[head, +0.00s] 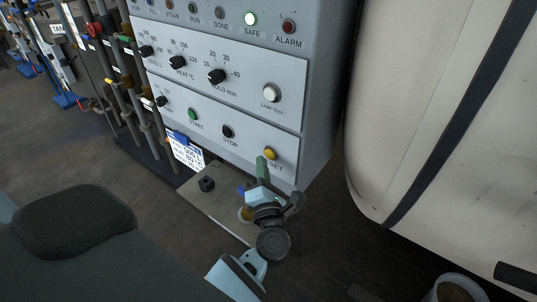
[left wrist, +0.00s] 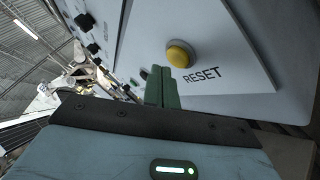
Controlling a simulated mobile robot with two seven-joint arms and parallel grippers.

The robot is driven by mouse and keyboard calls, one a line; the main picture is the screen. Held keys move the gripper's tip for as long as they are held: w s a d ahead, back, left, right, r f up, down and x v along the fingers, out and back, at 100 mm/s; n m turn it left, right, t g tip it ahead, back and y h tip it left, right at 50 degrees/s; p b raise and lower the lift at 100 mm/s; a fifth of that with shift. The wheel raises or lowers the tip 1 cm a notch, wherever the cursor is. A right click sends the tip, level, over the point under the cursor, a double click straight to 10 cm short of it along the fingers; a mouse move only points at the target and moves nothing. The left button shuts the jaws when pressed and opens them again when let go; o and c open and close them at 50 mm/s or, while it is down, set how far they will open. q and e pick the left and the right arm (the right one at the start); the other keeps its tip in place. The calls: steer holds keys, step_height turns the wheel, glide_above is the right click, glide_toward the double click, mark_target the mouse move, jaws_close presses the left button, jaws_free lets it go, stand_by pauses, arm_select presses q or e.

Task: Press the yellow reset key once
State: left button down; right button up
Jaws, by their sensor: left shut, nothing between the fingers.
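The yellow reset key (head: 270,153) is a round button low on the right of the grey control panel (head: 320,135). In the left wrist view the key (left wrist: 180,54) sits above the word RESET. My left gripper (head: 262,162) is shut and empty, its green fingertips just below and left of the key. In the left wrist view the fingertips (left wrist: 158,74) are beside the key's lower left. The key's face is uncovered there, and I cannot tell any exact gap to the panel. My right gripper is not in view.
A green start button (head: 193,114), a black stop button (head: 228,131) and a white lamp test button (head: 271,92) are on the same panel. A grey shelf (head: 215,205) with a small black block juts out below. A large cream vessel (head: 420,100) stands on the right.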

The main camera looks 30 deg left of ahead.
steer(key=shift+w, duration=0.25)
arm_select(q)
steer(key=s, duration=0.4)
steer(key=shift+s+a+p, duration=0.1)
steer(key=shift+a+p, duration=0.05)
steer(key=shift+p, duration=0.25)
steer(key=shift+s, duration=0.4)
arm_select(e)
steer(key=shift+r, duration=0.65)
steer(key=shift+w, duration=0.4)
